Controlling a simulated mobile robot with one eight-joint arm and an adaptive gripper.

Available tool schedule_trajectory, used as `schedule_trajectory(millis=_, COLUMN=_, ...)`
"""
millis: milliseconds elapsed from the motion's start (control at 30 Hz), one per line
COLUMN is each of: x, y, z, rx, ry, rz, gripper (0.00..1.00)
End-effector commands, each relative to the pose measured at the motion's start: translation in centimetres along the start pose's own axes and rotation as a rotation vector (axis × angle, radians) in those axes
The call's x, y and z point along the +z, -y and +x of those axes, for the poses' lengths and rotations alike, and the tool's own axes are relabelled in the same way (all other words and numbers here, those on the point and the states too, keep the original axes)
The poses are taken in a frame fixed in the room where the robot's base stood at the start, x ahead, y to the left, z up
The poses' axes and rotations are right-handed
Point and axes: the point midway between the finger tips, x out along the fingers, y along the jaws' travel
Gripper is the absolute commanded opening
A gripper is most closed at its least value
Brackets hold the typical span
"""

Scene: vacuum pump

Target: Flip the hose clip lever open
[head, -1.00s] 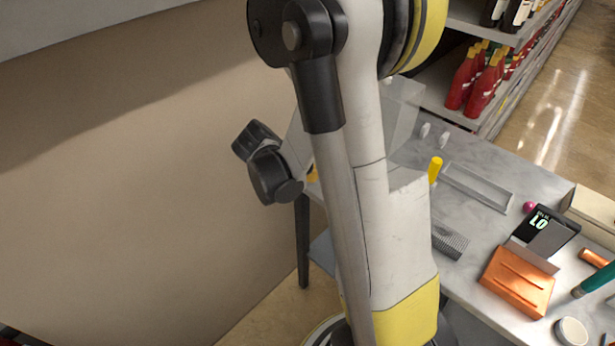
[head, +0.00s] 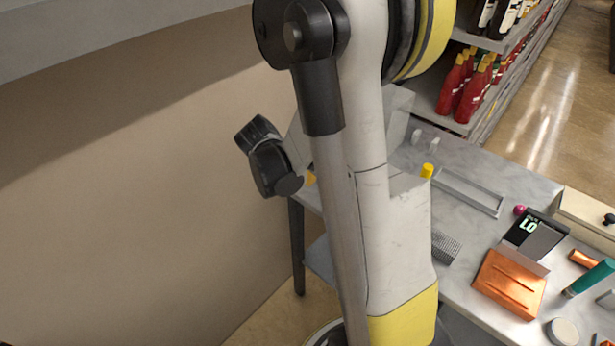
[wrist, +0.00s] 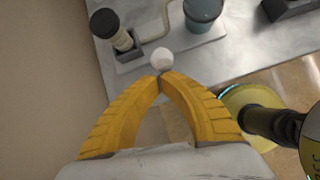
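In the wrist view the two yellow fingers of my gripper (wrist: 160,80) curve together and their tips meet. A small white round knob (wrist: 162,58) lies just past the tips in the picture; I cannot tell whether they touch it. A grey-blue cylinder (wrist: 203,12) stands on a light plate beyond, with a thin pale pipe (wrist: 182,37) beside it. A black cylinder with a pale band (wrist: 108,28) stands on a dark base at the upper left. I cannot make out the hose clip lever for certain.
The marble-topped table (head: 475,160) carries an empty grey tray (head: 468,192), an orange block (head: 508,285), a black box marked LO (head: 530,238) and a teal cylinder (head: 590,278). Shelves with red bottles (head: 470,90) stand behind. A bare wall (head: 120,190) is at left.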

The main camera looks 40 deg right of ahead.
Motion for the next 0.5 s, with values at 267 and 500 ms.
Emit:
schedule_trajectory(millis=267, x=0.6, y=-0.1, z=-0.2, rx=-0.004, ry=-0.024, rz=0.000, gripper=0.00)
schedule_trajectory(millis=500, x=1.4, y=-0.2, z=-0.4, rx=-0.004, ry=-0.024, rz=0.000, gripper=0.00)
